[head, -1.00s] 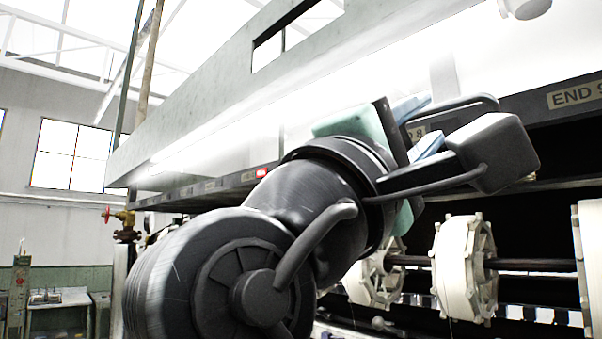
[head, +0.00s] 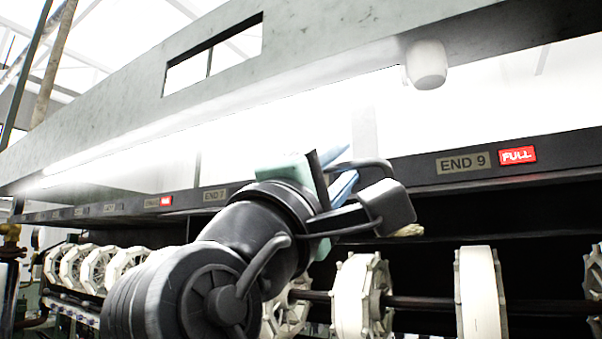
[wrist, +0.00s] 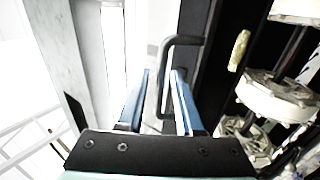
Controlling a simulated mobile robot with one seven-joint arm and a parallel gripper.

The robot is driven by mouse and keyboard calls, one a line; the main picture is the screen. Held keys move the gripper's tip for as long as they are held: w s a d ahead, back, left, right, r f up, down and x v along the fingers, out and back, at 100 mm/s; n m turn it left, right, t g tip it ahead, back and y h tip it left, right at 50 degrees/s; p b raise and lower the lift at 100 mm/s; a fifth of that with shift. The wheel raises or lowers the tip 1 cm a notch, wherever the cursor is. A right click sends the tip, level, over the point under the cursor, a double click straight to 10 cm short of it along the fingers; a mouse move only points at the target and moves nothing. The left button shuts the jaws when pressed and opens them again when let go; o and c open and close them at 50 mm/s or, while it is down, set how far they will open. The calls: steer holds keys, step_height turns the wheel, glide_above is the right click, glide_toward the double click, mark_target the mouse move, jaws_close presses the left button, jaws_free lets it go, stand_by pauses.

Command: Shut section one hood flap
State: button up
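A long grey hood panel (head: 120,105) with a rectangular opening runs slanting above the machine in the head view. It appears to be the raised flap, with a bright gap below it; I cannot read a section number on it. My gripper (head: 345,167) is at the dark labelled beam below that gap. In the wrist view my gripper (wrist: 163,74) has its blue fingers apart. A black bar handle (wrist: 182,41) shows there, its long bar lined up between the fingers. I see no firm contact, and the depth is unclear.
The dark beam (head: 350,180) carries END labels and a lit red FULL sign (head: 517,155). White reels (head: 360,295) on a shaft stand below it. A white rounded fixture (head: 427,64) hangs under the hood at right.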

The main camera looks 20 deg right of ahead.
jaws_close()
steer(key=shift+f, duration=0.15)
steer(key=w+d+f+b, duration=0.2)
steer(key=f+b, duration=0.3)
steer(key=f, duration=0.3)
steer(key=shift+w+d+f+b, duration=0.2)
steer(key=shift+w+d+b, duration=0.15)
steer(key=shift+d, duration=0.3)
steer(key=shift+o, duration=0.3)
jaws_free()
stand_by(0.5)
